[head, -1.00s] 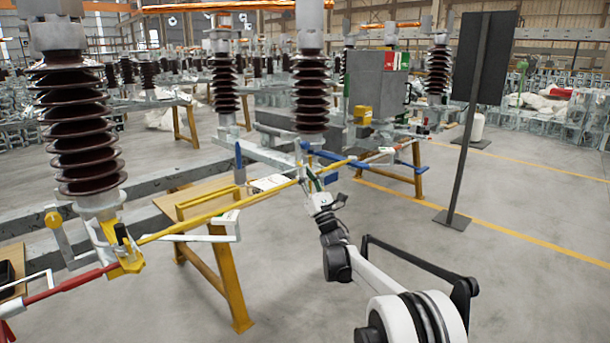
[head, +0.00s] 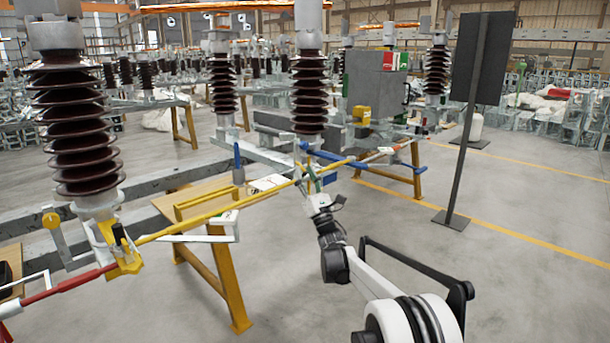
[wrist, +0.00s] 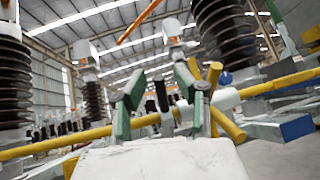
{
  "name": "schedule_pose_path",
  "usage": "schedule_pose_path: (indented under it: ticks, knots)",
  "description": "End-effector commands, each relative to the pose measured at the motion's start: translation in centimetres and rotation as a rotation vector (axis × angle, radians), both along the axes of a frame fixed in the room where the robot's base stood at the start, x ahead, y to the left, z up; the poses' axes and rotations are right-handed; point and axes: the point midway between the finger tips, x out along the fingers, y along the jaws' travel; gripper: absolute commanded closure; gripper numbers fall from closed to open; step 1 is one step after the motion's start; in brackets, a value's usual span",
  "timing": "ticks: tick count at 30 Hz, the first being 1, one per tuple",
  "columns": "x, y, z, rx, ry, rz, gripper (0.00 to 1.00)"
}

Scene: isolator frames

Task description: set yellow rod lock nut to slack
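The yellow rod (head: 190,222) runs slantwise from a yellow clamp at the lower left up to the middle of the head view. In the wrist view the yellow rod (wrist: 62,140) crosses behind my fingers. A pale collar (wrist: 227,98) sits on it right of the fingers; I cannot tell whether it is the lock nut. A short yellow bar (wrist: 228,122) slants across near it. My gripper (wrist: 160,92) has two green fingers spread apart, with nothing clearly held between them. In the head view my gripper (head: 311,182) is close to the rod's upper end, its tips small and unclear.
A blue rod (head: 330,157) and ribbed brown insulators (head: 309,95) stand close to my gripper. A yellow trestle (head: 228,285) is below the rod. A dark panel on a post (head: 477,60) stands at right. The floor at right is mostly clear.

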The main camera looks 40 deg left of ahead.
Motion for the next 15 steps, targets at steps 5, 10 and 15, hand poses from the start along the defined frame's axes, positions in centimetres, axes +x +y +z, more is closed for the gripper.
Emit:
schedule_pose_path:
  ticks: [5,10,15]
  knots:
    - [-0.1,-0.4,-0.4,0.000,0.000,0.000,0.71]
    - [-0.7,-1.8,-1.8,0.000,0.000,-0.001,0.71]
    - [-1.5,-3.9,-4.1,0.000,0.001,-0.001,0.71]
